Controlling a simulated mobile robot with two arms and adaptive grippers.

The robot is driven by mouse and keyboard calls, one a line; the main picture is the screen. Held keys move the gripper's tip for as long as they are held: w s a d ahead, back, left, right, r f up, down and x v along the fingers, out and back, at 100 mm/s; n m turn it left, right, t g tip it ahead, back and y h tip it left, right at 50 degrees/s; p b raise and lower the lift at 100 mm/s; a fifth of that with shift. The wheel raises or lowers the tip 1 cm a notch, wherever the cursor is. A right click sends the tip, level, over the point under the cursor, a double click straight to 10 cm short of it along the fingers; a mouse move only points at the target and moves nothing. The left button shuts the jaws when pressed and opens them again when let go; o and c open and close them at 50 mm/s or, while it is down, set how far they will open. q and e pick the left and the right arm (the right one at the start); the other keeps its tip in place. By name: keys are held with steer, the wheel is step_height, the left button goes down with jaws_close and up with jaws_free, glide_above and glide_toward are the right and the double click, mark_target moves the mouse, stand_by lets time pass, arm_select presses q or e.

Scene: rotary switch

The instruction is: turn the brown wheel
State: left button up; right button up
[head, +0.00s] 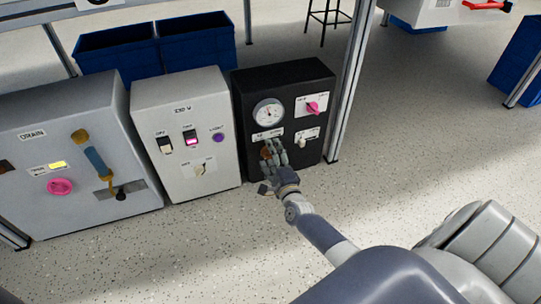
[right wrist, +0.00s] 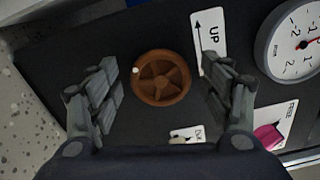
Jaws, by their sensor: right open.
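The brown wheel (right wrist: 161,78) is a round, spoked handwheel with a small pale spot on its rim, set on the face of a black box (head: 285,88). In the head view the wheel (head: 265,153) is mostly hidden behind my right gripper (head: 274,152). In the right wrist view my right gripper (right wrist: 162,95) is open, with one finger left of the wheel and one right of it. A gap shows between each finger and the rim. My left gripper is not in view.
The black box also carries a dial gauge (head: 268,112), a pink knob (head: 313,107) and a pale knob (head: 302,142). A white box (head: 185,125) and a grey box (head: 75,150) stand to its left. A metal post (head: 352,80) rises close on its right. Speckled floor lies in front.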

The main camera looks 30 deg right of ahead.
steer(key=v, duration=0.7)
steer(key=shift+s, duration=0.25)
stand_by(0.3)
